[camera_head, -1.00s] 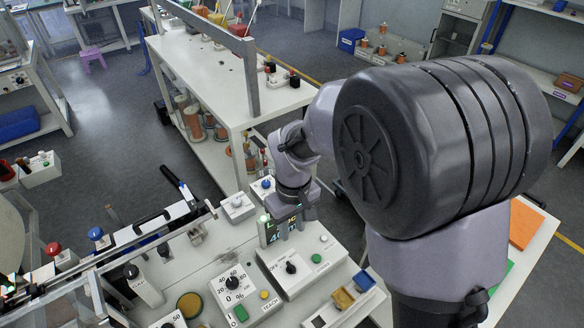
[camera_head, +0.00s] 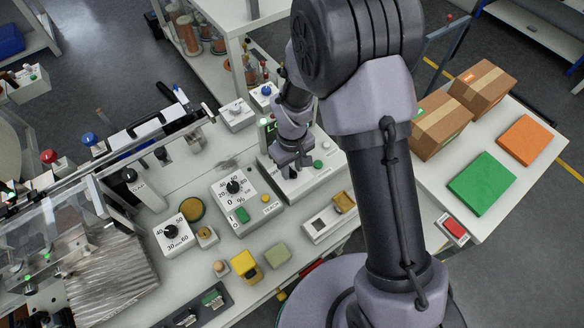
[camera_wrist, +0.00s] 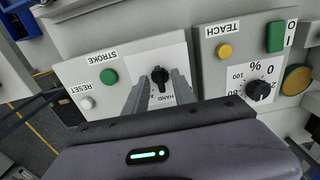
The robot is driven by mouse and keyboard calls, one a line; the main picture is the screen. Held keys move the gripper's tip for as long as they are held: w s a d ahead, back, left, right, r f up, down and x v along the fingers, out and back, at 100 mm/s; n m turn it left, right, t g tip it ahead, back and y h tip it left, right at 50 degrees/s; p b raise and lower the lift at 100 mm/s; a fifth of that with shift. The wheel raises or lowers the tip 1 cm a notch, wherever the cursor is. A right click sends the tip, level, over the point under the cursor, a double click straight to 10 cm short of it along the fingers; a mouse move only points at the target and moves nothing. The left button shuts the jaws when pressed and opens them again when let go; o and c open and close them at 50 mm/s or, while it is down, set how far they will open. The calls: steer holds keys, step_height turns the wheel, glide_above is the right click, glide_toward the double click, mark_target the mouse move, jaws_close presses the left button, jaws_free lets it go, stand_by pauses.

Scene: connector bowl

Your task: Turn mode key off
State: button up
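The mode key is a black rotary switch (camera_wrist: 160,76) on a white plate marked HAND, seen in the wrist view. My gripper (camera_wrist: 159,84) reaches toward it, with one finger on each side and the black knob showing between the fingertips. The fingers are apart and I see gaps beside the knob, so the gripper is open. In the head view my gripper (camera_head: 290,168) points down over the switch box (camera_head: 309,180) and mostly hides the knob. Part of the HAND lettering is covered by a finger.
On the same box sit a green STROKE button (camera_wrist: 109,76) and a white RESET button (camera_wrist: 87,103). Beside it is the TEACH box with a yellow button (camera_wrist: 225,51) and a percent dial (camera_wrist: 259,90).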

jaws_close()
steer(key=shift+n, duration=0.4)
steer(key=n+p, duration=0.1)
steer(key=n, duration=0.2)
steer(key=shift+r+n, duration=0.1)
steer(key=shift+n, duration=0.3)
steer(key=shift+n+p, duration=0.5)
steer(key=shift+n, duration=1.6)
jaws_free()
